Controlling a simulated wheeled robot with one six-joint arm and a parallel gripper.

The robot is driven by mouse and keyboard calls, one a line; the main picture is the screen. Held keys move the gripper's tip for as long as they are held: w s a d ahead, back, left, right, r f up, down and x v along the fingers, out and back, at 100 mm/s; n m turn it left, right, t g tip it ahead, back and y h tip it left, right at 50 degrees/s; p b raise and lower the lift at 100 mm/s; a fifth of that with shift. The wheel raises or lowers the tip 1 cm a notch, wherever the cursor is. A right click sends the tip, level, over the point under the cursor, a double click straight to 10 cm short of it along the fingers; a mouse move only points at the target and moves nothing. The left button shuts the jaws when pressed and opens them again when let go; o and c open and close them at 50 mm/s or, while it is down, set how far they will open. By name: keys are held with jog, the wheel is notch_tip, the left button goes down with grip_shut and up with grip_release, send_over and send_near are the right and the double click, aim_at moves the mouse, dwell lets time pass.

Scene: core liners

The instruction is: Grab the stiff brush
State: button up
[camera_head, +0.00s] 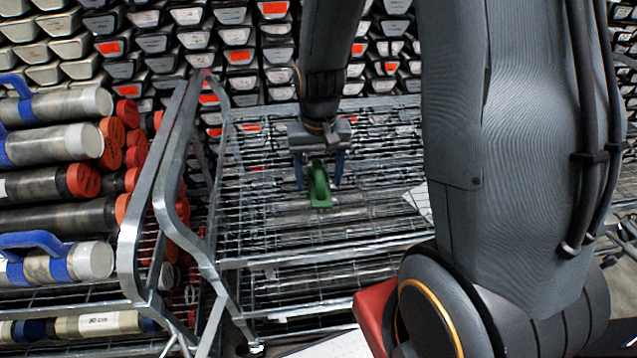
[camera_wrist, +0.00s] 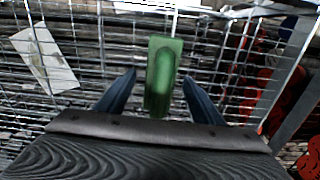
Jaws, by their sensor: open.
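A green object that looks like the stiff brush (camera_head: 319,187) is at the wire shelf of the metal cart, in the middle of the head view. It also shows in the wrist view (camera_wrist: 162,75), lying lengthwise between my fingers. Its bristles are not visible. My gripper (camera_head: 320,180) points down over it, with one blue finger on each side. In the wrist view my gripper (camera_wrist: 158,88) is open, with a gap between each finger and the brush. I cannot tell how far above the shelf the brush or the fingertips are.
The wire shelf (camera_head: 262,215) is otherwise mostly clear. A white sheet (camera_head: 418,203) lies on its right side and shows in the wrist view (camera_wrist: 45,58). A rack of core liners with red and white caps (camera_head: 84,180) stands left. Stacked trays fill the back.

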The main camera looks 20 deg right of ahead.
jog(key=shift+f, duration=1.05)
jog(key=shift+c, duration=0.4)
jog(key=c, duration=1.1)
jog(key=shift+c, duration=0.2)
jog(key=shift+r, duration=0.15)
